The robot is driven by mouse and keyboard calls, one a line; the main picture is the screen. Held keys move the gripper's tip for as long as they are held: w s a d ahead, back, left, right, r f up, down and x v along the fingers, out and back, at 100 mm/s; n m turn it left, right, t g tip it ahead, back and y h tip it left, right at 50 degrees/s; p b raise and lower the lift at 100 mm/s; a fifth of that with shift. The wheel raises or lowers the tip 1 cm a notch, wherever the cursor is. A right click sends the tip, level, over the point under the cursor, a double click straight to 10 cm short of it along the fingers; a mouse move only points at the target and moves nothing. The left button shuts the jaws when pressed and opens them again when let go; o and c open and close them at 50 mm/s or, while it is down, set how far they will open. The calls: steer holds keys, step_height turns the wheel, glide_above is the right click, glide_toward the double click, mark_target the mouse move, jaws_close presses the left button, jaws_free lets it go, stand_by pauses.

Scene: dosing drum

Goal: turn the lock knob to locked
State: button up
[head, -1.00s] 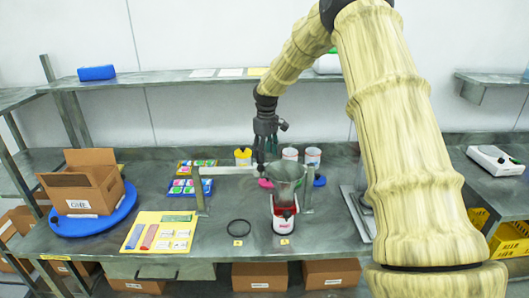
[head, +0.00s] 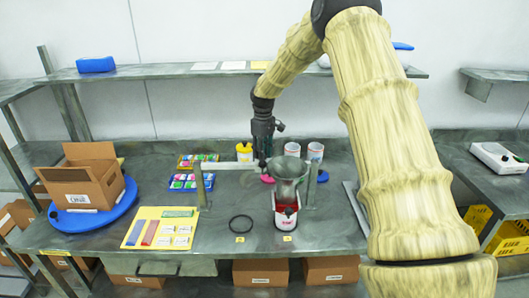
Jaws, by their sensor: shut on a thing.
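The dosing device stands on the bench: a grey funnel-shaped drum (head: 290,170) over a red and white base (head: 286,212). A pale crossbar on two posts (head: 228,166) runs beside and behind it. My gripper (head: 264,163) points down at the crossbar's right part, just left of the drum's rim. Its fingers are closed together on the lock knob, which they hide. The knob's angle cannot be seen at this size.
A yellow board (head: 160,241) and a black ring (head: 241,224) lie in front. An open carton (head: 80,188) sits on a blue disc (head: 122,207) at left. A yellow-topped pot (head: 244,152), white pots (head: 292,149) and pink and blue lids stand near the gripper.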

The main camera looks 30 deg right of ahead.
steer(key=shift+s+d, duration=0.1)
steer(key=shift+d, duration=0.05)
steer(key=shift+d+f+m, duration=0.1)
steer(key=shift+m, duration=0.4)
steer(key=m, duration=0.3)
steer(key=shift+m, duration=0.4)
steer(key=m+p, duration=0.1)
steer(key=m, duration=0.3)
steer(key=shift+m, duration=0.3)
steer(key=shift+c, duration=0.3)
steer(key=m, duration=0.4)
steer(key=shift+f, duration=0.1)
steer(key=shift+s+m+p, duration=0.1)
steer(key=shift+m+p, duration=0.4)
steer(key=shift+m, duration=1.7)
steer(key=shift+m, duration=0.3)
